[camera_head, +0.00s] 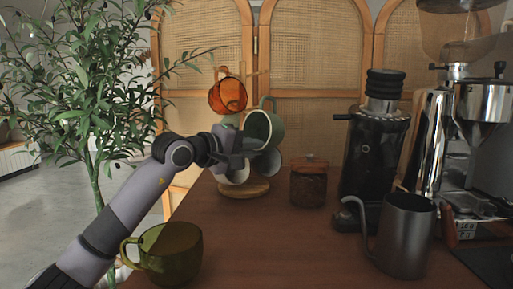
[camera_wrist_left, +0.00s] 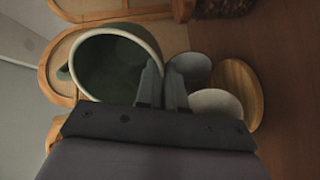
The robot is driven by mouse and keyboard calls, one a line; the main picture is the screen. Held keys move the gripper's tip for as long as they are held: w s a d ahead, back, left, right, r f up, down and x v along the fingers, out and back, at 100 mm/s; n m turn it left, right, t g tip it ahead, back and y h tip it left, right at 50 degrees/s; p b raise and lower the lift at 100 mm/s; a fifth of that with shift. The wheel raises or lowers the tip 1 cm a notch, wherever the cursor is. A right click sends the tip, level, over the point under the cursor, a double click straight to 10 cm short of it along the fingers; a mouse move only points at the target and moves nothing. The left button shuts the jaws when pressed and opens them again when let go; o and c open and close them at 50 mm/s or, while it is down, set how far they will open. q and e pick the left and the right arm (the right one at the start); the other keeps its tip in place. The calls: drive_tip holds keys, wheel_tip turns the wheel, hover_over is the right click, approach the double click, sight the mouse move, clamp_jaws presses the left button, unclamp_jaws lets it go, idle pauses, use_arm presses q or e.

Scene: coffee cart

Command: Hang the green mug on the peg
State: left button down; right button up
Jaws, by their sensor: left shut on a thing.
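The green mug (camera_head: 264,127) is held in the air in front of the mug tree, its pale-rimmed mouth toward me and its handle pointing up. My left gripper (camera_head: 246,143) is shut on the mug's lower wall. In the left wrist view the fingers (camera_wrist_left: 163,84) overlap the rim of the green mug (camera_wrist_left: 112,68), and its handle shows at the left. The tree's round wooden base (camera_head: 245,189) stands on the counter. An orange mug (camera_head: 228,94) hangs on an upper peg at the left. The peg behind the green mug is mostly hidden.
Pale mugs (camera_head: 268,165) hang low on the tree. An olive-green mug (camera_head: 171,253) stands at the front left of the counter. A lidded jar (camera_head: 309,184), black grinder (camera_head: 374,150) and steel pitcher (camera_head: 405,235) stand to the right. The front middle counter is clear.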

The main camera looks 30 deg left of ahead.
use_arm(q)
drive_tip(key=a, duration=0.1)
drive_tip(key=w+a+f, duration=0.1)
drive_tip(key=a, duration=0.1)
drive_tip(key=w+a, duration=0.1)
drive_tip(key=shift+w+a+f, duration=0.1)
drive_tip(key=shift+a+f, duration=0.05)
idle(0.4)
idle(0.5)
drive_tip(key=c, duration=1.2)
unclamp_jaws()
drive_tip(key=shift+o, duration=0.2)
drive_tip(key=shift+f, duration=0.15)
drive_tip(key=v, duration=0.7)
drive_tip(key=shift+b, duration=0.4)
